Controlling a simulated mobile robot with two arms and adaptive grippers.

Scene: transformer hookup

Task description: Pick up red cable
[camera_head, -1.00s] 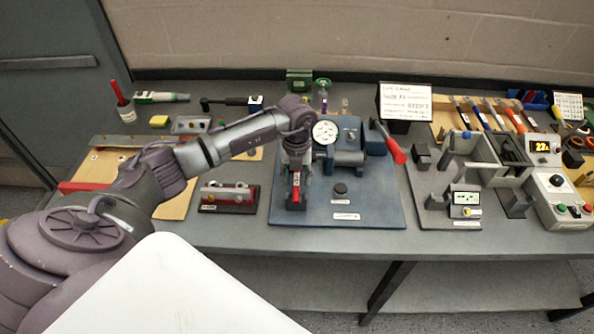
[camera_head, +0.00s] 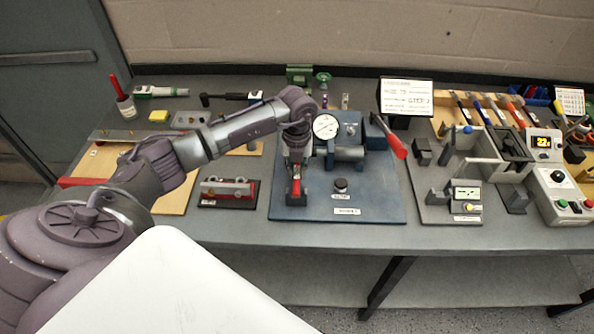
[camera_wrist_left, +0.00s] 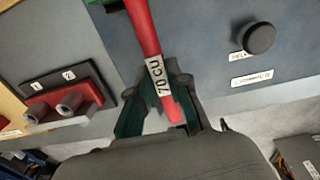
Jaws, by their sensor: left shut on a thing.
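The red cable (camera_wrist_left: 143,28) with a white "70 CU" label runs down between the fingers of my left gripper (camera_wrist_left: 160,98) in the left wrist view. The fingers are shut on it around the label. In the head view my left gripper (camera_head: 297,168) points down over the left part of the blue base plate (camera_head: 370,205), and a short red piece of the cable (camera_head: 296,188) shows below it. The arm hides the rest of the cable there. My right gripper is not in view.
A small terminal block (camera_head: 228,193) sits to the left. Grey fixtures and a control box (camera_head: 558,195) fill the right side. The bench front is clear.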

